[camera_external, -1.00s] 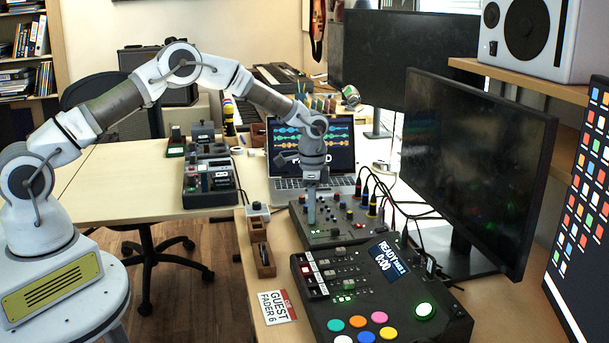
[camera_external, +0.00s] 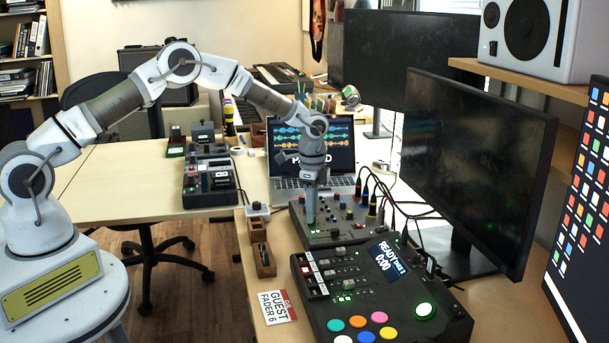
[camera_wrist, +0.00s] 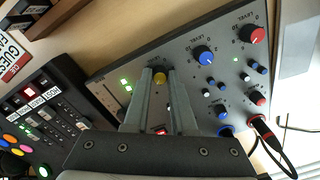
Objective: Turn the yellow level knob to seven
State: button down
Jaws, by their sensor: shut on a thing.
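The yellow level knob (camera_wrist: 160,78) shows in the wrist view between the tips of my gripper (camera_wrist: 158,72), on a grey mixer panel (camera_wrist: 120,66). My gripper is shut on this knob, one finger on each side. In the external view my gripper (camera_external: 310,218) points straight down onto the left part of the mixer (camera_external: 345,236). The knob is hidden there. The scale marks around the yellow knob are covered by the fingers, so I cannot tell its setting.
On the mixer, a blue level knob (camera_wrist: 204,55) and a red level knob (camera_wrist: 252,34) stand right of the yellow one. Cables (camera_external: 372,203) rise from its far side. A pad controller (camera_external: 385,300) lies in front, and a monitor (camera_external: 470,170) stands to the right.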

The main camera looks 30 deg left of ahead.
jog(key=c, duration=0.7)
grip_release()
jog(key=shift+c, duration=0.2)
notch_tip(320, 180, up, 17)
jog(key=p, duration=0.2)
jog(key=shift+r, duration=0.2)
